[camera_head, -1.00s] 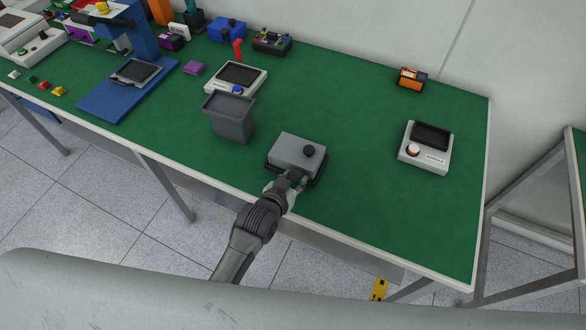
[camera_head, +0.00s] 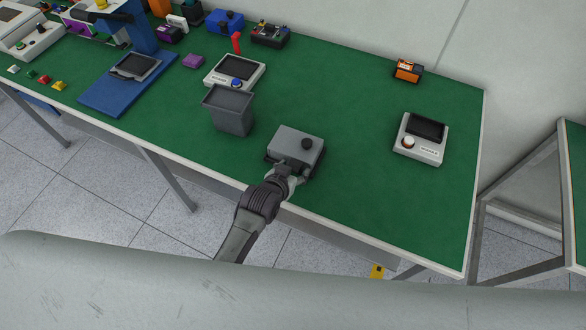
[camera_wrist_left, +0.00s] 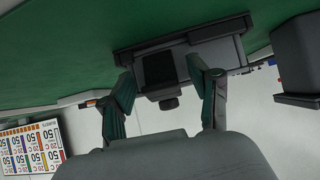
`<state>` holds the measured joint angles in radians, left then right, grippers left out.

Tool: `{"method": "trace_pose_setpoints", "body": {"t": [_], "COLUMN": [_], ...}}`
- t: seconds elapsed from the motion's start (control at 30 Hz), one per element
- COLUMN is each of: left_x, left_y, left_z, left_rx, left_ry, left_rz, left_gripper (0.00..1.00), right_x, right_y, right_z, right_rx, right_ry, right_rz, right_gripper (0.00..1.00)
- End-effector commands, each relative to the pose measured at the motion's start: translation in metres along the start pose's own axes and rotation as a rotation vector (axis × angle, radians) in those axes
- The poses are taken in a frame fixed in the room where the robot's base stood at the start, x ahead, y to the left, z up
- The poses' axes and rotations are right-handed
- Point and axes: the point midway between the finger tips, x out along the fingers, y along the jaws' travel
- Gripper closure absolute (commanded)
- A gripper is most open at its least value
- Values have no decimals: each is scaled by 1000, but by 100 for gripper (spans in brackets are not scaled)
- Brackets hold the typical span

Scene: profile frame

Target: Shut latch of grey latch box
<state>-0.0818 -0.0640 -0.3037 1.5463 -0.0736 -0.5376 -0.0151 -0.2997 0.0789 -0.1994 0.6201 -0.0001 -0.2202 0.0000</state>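The grey latch box (camera_head: 290,145) stands on the green table near its front edge, with a round black knob (camera_head: 307,144) on top. Its lid looks down. In the left wrist view the grey latch box (camera_wrist_left: 222,52) appears upside down, with a dark latch plate (camera_wrist_left: 159,68) on its front face and the knob (camera_wrist_left: 169,104) below. My left gripper (camera_head: 286,172) is at the box's front side. In the left wrist view my left gripper (camera_wrist_left: 163,92) has its fingers spread, one on each side of the latch, with nothing between them gripped. Contact cannot be told. My right gripper is not in view.
A grey bin (camera_head: 230,112) stands just left of the box. A white module with a screen (camera_head: 419,139) lies to the right, and another (camera_head: 235,72) lies behind the bin. The green table (camera_head: 360,190) is clear right of the box.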

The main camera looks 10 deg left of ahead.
Motion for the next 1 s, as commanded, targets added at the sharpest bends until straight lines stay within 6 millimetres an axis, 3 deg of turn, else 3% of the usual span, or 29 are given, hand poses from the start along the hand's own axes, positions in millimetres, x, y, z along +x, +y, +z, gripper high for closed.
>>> {"method": "trace_pose_setpoints", "body": {"t": [0.37,0.8,1.0], "left_x": [-9,-95,-116], "left_y": [0,0,0], "left_z": [1,0,0], "left_rx": [0,0,0], "left_ry": [1,0,0], "left_rz": [0,1,0], "left_gripper": [38,38,38], "right_x": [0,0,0], "right_y": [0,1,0], "right_z": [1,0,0], "right_rx": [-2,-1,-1], "right_ry": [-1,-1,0], "right_rz": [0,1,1], "right_gripper": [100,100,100]}}
